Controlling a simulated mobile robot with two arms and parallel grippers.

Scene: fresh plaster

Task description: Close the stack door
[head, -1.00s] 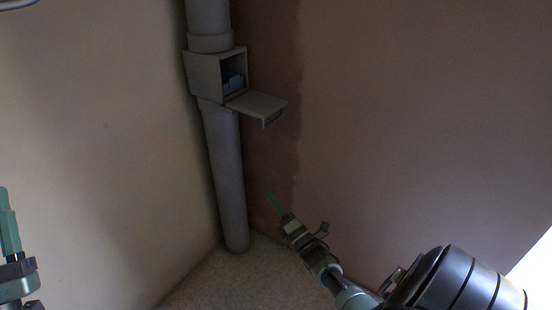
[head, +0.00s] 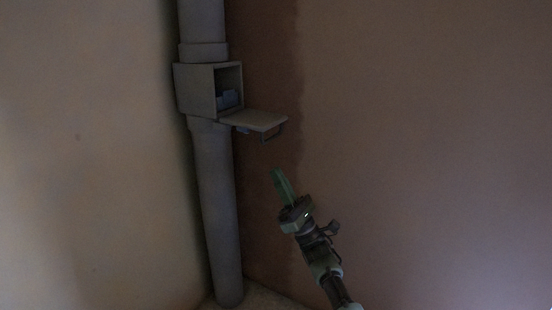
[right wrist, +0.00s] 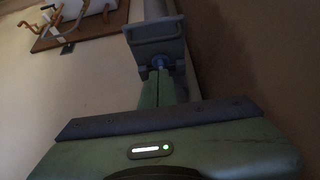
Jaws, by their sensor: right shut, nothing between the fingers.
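The grey stack pipe (head: 214,190) stands upright in the corner and carries a box (head: 194,90) with an open front. Its door (head: 258,120) is hinged at the bottom and sticks out to the right, nearly level. Something bluish (head: 229,99) shows inside the box. My right gripper (head: 277,172) is shut and empty, below the door and apart from it, fingers pointing up. In the right wrist view, a grey panel (right wrist: 156,42) shows just beyond the fingertips (right wrist: 157,72). My left gripper is out of view.
Plain walls meet behind the pipe, a pale one on the left and a brown one on the right. A board (right wrist: 46,43) with curved pipes shows in the right wrist view. The space right of the door is clear.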

